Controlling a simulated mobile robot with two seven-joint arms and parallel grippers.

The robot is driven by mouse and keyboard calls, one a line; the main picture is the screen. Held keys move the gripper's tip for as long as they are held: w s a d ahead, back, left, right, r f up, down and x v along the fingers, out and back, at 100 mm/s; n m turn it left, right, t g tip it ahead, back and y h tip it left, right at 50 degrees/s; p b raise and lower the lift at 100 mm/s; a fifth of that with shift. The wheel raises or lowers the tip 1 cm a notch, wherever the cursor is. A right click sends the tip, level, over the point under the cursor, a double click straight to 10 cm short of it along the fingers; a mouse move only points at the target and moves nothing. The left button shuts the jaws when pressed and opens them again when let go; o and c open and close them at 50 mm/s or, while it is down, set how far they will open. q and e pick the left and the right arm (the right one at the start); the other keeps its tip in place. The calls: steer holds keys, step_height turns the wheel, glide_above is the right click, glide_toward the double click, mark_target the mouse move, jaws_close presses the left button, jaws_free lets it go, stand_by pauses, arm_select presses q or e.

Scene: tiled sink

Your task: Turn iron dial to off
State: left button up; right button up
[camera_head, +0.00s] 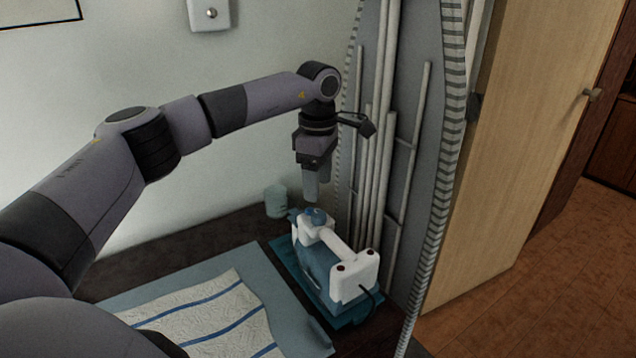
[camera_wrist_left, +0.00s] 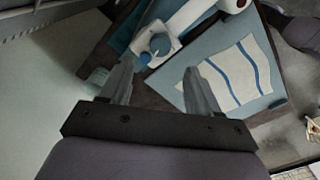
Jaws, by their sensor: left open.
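The iron (camera_head: 318,268) is white and blue and sits on a teal tray (camera_head: 352,321) at the far right end of the dark counter. Its round blue dial (camera_head: 316,215) is on top, at the end nearer the wall. My left gripper (camera_head: 311,196) points down just above the dial, with no clear contact. In the left wrist view, the dial (camera_wrist_left: 160,43) lies between and beyond the tips of my left gripper (camera_wrist_left: 160,68), closer to the left finger. The fingers are apart and empty. The dial's marking is too small to read. My right gripper is not shown.
A grey ironing board (camera_head: 400,130) stands upright close behind and right of the iron. A small pale blue cup (camera_head: 276,201) is left of the iron. A striped cloth (camera_head: 215,318) lies on a blue-grey mat (camera_head: 290,310) in front. A wooden door (camera_head: 530,130) is at right.

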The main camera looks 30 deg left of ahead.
mark_target(318, 215)
arm_select(q)
steer(key=m, duration=0.3)
steer(key=shift+d, duration=0.25)
steer(key=m, duration=0.4)
steer(key=shift+d+m+p, duration=0.1)
steer(key=shift+m+p, duration=0.2)
steer(key=m, duration=0.3)
steer(key=shift+m, duration=0.3)
steer(key=m, duration=0.4)
steer(key=shift+s+a+f, duration=0.1)
steer(key=shift+s+a, duration=0.05)
steer(key=shift+a, duration=0.05)
steer(key=shift+f+p, duration=0.55)
steer(key=shift+f, duration=3)
steer(key=shift+c, duration=0.3)
steer(key=c, duration=1)
